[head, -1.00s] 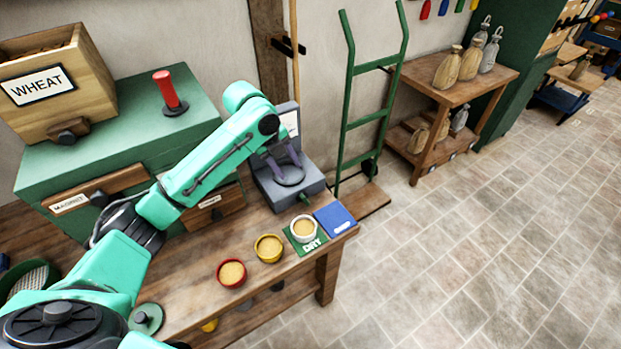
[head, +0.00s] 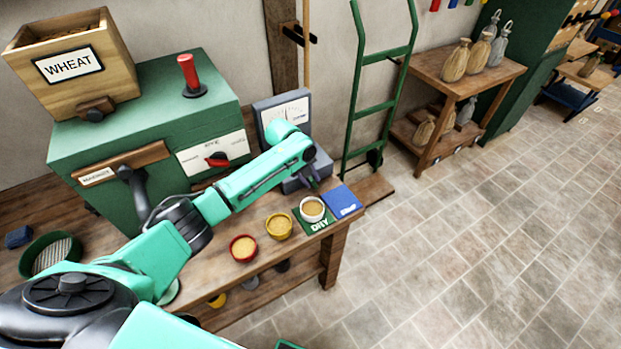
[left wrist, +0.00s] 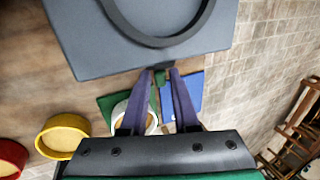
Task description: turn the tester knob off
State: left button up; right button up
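The tester is a grey box with an upright dial panel (head: 285,112) at the back end of the bench; its flat base (head: 322,166) lies partly behind my left arm. In the left wrist view its grey top (left wrist: 85,35) and dark ring (left wrist: 150,38) fill the upper part. My left gripper (head: 316,182) is low at the tester's front edge. In the left wrist view its purple fingers (left wrist: 161,74) stand apart at that edge, with a small dark green piece, seemingly the knob (left wrist: 160,79), between the tips. Contact cannot be made out. My right gripper is not in view.
A white cup (head: 312,208) stands on the green mat beside a blue mat (head: 341,202), close to my left gripper. Yellow (head: 279,226) and red (head: 243,248) cups stand nearer. A green machine (head: 120,125) with a red panel knob (head: 217,159) stands behind my arm.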

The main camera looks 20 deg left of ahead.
pick_arm(q)
grip_shut()
